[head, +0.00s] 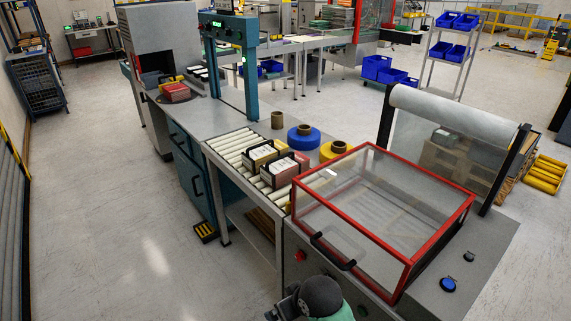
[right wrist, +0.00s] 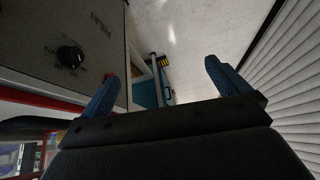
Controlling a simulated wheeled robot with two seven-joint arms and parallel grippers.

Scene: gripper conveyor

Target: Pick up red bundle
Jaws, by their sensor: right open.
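A red bundle (head: 176,92) lies on a dark round plate at the far left end of the workbench in the head view. Two more bundles with pale tops and dark bands sit on the roller conveyor, a nearer one (head: 280,172) and a farther one (head: 262,154); the nearer has a reddish side. My right arm shows at the bottom of the head view, well short of all the bundles. In the right wrist view my right gripper (right wrist: 159,76) has its blue fingers spread with nothing between them. My left gripper is not in view.
A red-framed clear cover (head: 385,205) with a black handle stands over the near machine. Blue (head: 304,136) and yellow (head: 338,150) rolls sit behind the conveyor (head: 228,150). A teal frame (head: 250,80) spans the bench.

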